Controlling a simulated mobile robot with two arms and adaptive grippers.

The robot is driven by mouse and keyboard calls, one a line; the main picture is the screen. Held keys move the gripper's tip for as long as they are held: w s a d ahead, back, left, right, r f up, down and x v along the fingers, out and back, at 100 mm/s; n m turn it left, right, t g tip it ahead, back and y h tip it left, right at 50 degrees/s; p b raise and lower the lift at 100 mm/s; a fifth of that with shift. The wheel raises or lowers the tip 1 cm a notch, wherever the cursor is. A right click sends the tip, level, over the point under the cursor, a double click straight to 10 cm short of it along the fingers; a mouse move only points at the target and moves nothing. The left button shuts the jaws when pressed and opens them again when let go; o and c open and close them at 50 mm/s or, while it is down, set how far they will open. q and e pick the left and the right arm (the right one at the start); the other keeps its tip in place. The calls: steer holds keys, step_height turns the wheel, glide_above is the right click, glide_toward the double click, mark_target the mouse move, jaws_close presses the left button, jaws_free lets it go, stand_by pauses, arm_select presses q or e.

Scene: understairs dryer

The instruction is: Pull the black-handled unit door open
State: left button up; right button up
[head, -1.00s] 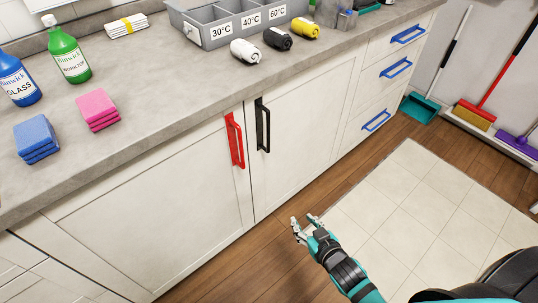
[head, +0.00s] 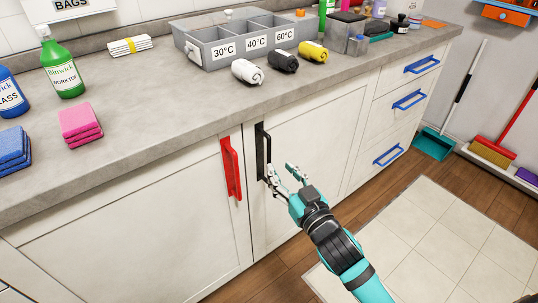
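The black handle (head: 262,152) is a vertical bar near the left edge of a closed cream unit door (head: 315,140). A red handle (head: 231,168) stands just left of it on the neighbouring closed door (head: 130,235). My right gripper (head: 280,172) is just right of the black handle's lower part, with its fingers apart and nothing visible between them. One finger overlaps or lies close to the handle's lower end; I cannot tell whether they touch. My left gripper is not in view.
A grey worktop (head: 150,120) runs above the doors, holding a grey sorting bin (head: 205,52), rolled cloths (head: 247,72), bottles and sponges. Drawers with blue handles (head: 410,100) are at the right. The floor mat (head: 440,225) in front is clear.

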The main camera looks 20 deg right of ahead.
mark_target(270, 156)
steer(key=w, duration=0.4)
steer(key=w+a, duration=0.1)
steer(key=w, duration=0.1)
steer(key=shift+w, duration=0.1)
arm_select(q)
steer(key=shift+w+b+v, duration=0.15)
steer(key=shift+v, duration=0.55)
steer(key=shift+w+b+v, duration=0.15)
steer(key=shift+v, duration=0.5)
arm_select(e)
steer(key=shift+w, duration=0.6)
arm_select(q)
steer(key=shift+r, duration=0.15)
arm_select(e)
jaws_close()
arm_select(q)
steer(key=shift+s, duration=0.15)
